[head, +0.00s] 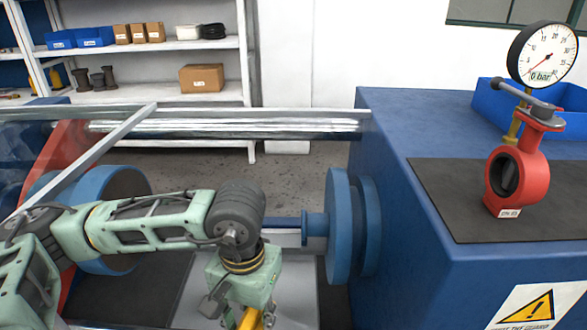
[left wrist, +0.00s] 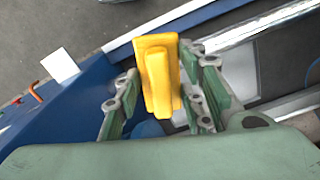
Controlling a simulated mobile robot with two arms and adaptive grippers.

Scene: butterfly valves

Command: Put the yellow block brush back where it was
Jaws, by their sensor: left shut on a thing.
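The yellow block brush (left wrist: 157,72) is between the fingers of my left gripper (left wrist: 165,88) in the left wrist view, its narrow raised part facing the camera. The gripper is shut on it. In the head view my left gripper (head: 243,312) hangs low at the bottom, left of the blue flanged wheel, and only a small yellow piece of the brush (head: 251,318) shows; the rest is hidden or cut off by the frame edge. My right gripper is in neither view.
A blue machine cabinet (head: 400,180) stands right of the arm, with a red butterfly valve (head: 518,172) and pressure gauge (head: 543,55) on its black mat (head: 455,205). A blue flanged wheel (head: 342,225) juts from its side. A clear guard (head: 60,150) and metal rails lie left.

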